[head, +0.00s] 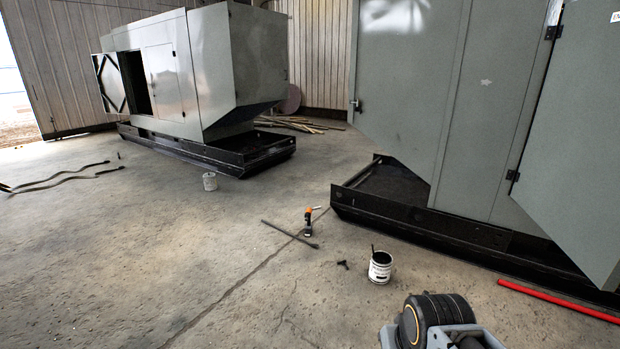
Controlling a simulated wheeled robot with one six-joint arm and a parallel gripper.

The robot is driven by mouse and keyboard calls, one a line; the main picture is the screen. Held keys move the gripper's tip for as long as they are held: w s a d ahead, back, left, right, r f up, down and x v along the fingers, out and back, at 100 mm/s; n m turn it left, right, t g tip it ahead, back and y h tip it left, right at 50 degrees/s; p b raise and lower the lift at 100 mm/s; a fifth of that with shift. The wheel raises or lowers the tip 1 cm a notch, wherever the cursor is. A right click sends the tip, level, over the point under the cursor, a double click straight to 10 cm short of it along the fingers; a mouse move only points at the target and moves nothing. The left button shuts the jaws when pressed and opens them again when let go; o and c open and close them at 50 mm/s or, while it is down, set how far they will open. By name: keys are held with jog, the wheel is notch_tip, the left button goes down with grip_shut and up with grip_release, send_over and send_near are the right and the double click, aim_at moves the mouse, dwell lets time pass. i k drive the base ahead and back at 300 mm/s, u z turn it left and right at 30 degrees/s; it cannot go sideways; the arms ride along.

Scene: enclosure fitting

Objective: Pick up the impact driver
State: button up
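The impact driver (308,223), small with an orange upper part and a dark lower part, stands on the concrete floor near the middle of the head view. Its nose points right. A thin dark rod lies on the floor right beside it; I cannot tell whether they touch. Part of my arm shows at the bottom right edge, well apart from the driver. The fingers of my gripper do not show.
A white bucket (380,270) and a small dark item (343,264) are right of the rod (290,234). Grey enclosures on black skids (420,220) flank the floor. A red bar (560,302) lies right. Left foreground is clear.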

aim_at(309, 211)
jog(key=u, duration=0.05)
jog(key=i, duration=2.75)
jog(key=u, duration=0.3)
jog(key=i, duration=2.6)
jog(key=u, duration=0.1)
